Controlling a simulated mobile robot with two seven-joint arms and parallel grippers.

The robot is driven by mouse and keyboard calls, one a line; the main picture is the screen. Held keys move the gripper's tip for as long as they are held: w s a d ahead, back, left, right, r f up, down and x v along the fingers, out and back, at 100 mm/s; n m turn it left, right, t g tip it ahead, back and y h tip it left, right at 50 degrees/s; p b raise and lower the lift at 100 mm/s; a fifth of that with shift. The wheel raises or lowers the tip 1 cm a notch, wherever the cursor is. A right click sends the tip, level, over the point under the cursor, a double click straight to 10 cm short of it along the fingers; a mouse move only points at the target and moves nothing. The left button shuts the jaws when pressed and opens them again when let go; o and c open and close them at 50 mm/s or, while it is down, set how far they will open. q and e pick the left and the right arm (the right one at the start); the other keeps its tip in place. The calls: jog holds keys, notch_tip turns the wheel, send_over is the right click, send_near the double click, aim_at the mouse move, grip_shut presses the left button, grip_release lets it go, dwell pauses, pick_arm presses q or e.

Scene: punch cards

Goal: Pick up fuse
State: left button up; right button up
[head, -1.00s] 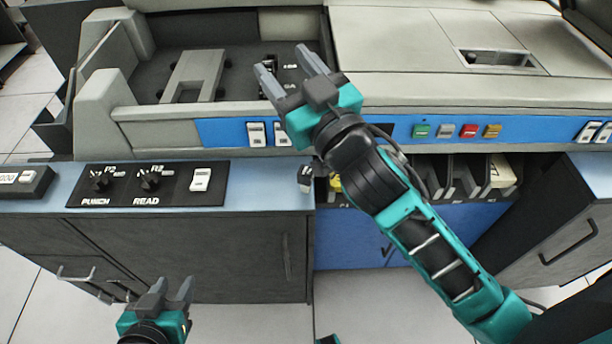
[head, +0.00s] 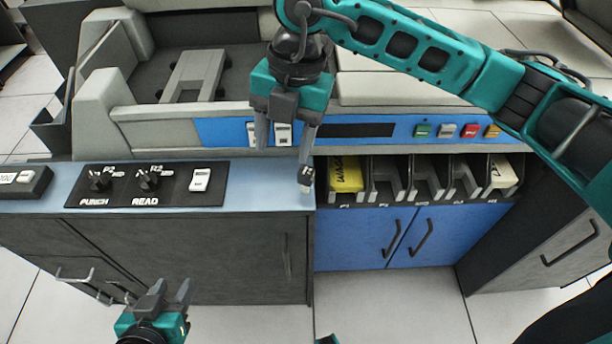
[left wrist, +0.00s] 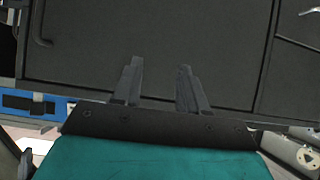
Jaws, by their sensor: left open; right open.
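A small pale and dark piece, which looks like the fuse (head: 306,178), sits at the right end of the blue-grey counter top (head: 262,184). My right gripper (head: 285,150) is open and points down just above this end of the counter. Its right finger is right over the fuse in the picture and overlaps its upper part; I cannot tell whether they touch. Nothing is between the fingers. My left gripper (head: 172,287) is open and empty, low in front of the dark cabinet. Its fingers also show in the left wrist view (left wrist: 158,85).
A black panel (head: 120,199) with PUNCH and READ knobs lies on the counter. Behind is the grey machine with a blue button strip (head: 405,128). Right of the counter are card slots, one holding a yellow card stack (head: 346,176). Blue doors (head: 350,240) are below.

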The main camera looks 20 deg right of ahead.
aim_at(306, 170)
jog(key=d+f, duration=0.1)
jog(key=f, duration=0.1)
jog(key=w+d+f+m+h, duration=0.1)
jog(key=f, duration=0.1)
jog(key=d+f+h+b, duration=0.1)
jog(key=d+f, duration=0.1)
jog(key=shift+w+t, duration=0.3)
jog(key=shift+s+a+f+b, duration=0.1)
jog(key=shift+f+b, duration=0.1)
jog(key=shift+f, duration=1.35)
jog(key=shift+s+a+f+b, duration=0.1)
jog(key=shift+f+b, duration=0.1)
jog(key=shift+f, duration=1.35)
jog(key=shift+r, duration=0.1)
jog(key=c, duration=1)
jog(key=shift+c, duration=0.2)
